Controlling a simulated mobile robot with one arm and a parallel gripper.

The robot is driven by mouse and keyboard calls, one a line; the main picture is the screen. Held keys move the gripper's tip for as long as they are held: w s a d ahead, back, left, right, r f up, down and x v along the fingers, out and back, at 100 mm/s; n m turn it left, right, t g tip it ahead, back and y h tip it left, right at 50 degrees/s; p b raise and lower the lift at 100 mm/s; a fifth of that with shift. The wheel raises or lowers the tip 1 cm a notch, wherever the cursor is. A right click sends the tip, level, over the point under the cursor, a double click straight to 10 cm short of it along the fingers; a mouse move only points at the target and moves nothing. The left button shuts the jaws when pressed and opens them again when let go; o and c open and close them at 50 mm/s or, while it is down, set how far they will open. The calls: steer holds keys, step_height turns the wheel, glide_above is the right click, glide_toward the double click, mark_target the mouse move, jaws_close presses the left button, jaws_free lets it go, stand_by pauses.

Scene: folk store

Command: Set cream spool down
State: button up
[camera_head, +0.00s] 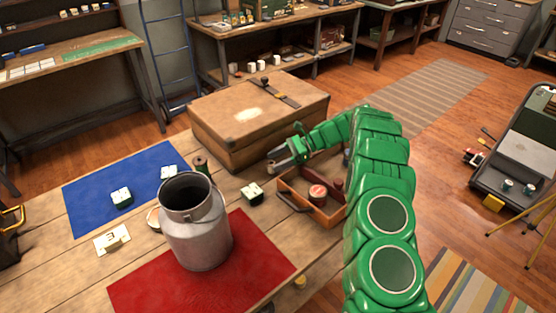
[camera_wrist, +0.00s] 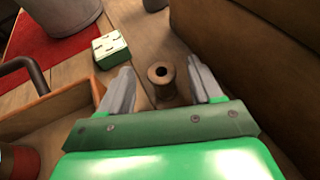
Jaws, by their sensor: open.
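A small tan-brown spool (camera_wrist: 162,82), which looks like the cream spool in dim light, stands upright on the wooden table, its dark centre hole facing up. My gripper (camera_wrist: 163,88) is open, with one grey finger on each side of the spool and a visible gap to each. In the head view my gripper (camera_head: 283,158) is low beside the front right of the brown case; I cannot make out the spool there. A dark green spool (camera_head: 201,166) stands behind the metal milk can.
The brown case (camera_head: 238,122) is close behind my gripper. A wooden tray (camera_head: 326,218) holding a red-topped tin (camera_head: 318,193) is in front. A green-and-white block (camera_head: 252,192), the milk can (camera_head: 196,238), a blue mat (camera_head: 90,195) and a red mat (camera_head: 255,250) lie leftward.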

steer(key=shift+s+r, duration=0.15)
steer(key=shift+r, duration=0.45)
steer(key=shift+s+r, duration=0.15)
steer(key=shift+r, duration=0.4)
steer(key=s+d+r, duration=0.4)
steer(key=s+r, duration=0.6)
steer(key=s, duration=0.3)
steer(key=shift+r, duration=0.35)
steer(key=shift+w, duration=0.1)
